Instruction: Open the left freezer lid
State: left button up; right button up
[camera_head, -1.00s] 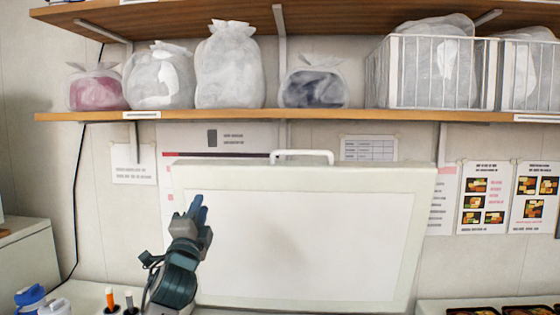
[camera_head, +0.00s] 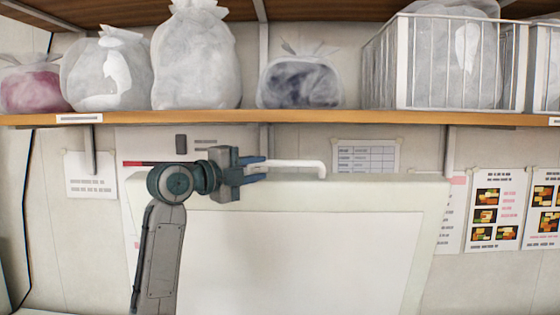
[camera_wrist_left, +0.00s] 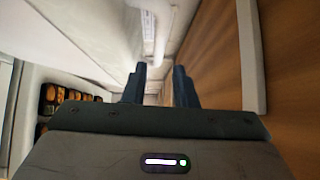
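The white freezer lid (camera_head: 300,270) stands raised, close to upright, in the middle of the head view. Its white bar handle (camera_head: 305,164) sits on the top edge. My left gripper (camera_head: 257,168) is at the left end of the handle, its fingers pointing right. In the left wrist view the two dark fingertips of the gripper (camera_wrist_left: 158,75) are spread apart, with nothing clearly held between them. A white bar (camera_wrist_left: 154,35), likely the handle, runs ahead of them. Whether a finger touches the handle cannot be told. My right gripper is out of view.
A wooden shelf (camera_head: 300,118) with several bags and a white wire basket (camera_head: 440,65) runs above the lid, close over my left gripper. Posters (camera_head: 497,208) hang on the wall at right.

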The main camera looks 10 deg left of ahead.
aim_at(283, 164)
pick_arm(q)
jog(key=p+x, duration=0.3)
jog(key=x, duration=0.5)
jog(key=shift+w, duration=0.2)
